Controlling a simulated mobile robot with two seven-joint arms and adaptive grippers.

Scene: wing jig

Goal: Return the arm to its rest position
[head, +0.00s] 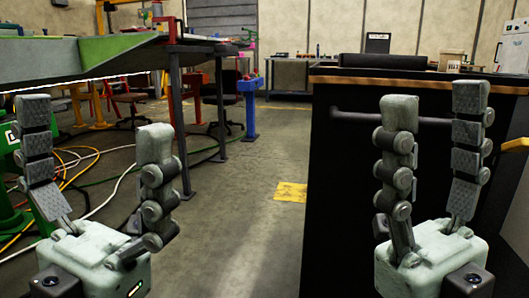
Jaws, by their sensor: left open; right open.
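My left gripper (94,120) stands at the lower left of the head view with its fingers pointing up. Its two fingers are spread wide, and nothing is between them. My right gripper (434,105) stands at the lower right, also with its fingers up. It is open and empty, with a dark cabinet behind it. Both grippers are close to the camera, and only their palms and fingers show. The arms behind them are out of frame.
A black cabinet (340,190) with a wooden top edge fills the right side, behind my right gripper. A green-topped wing jig (110,50) stands at the left. Cables (110,180) lie on the floor there. The middle floor (250,210) is clear, with a yellow patch (290,192).

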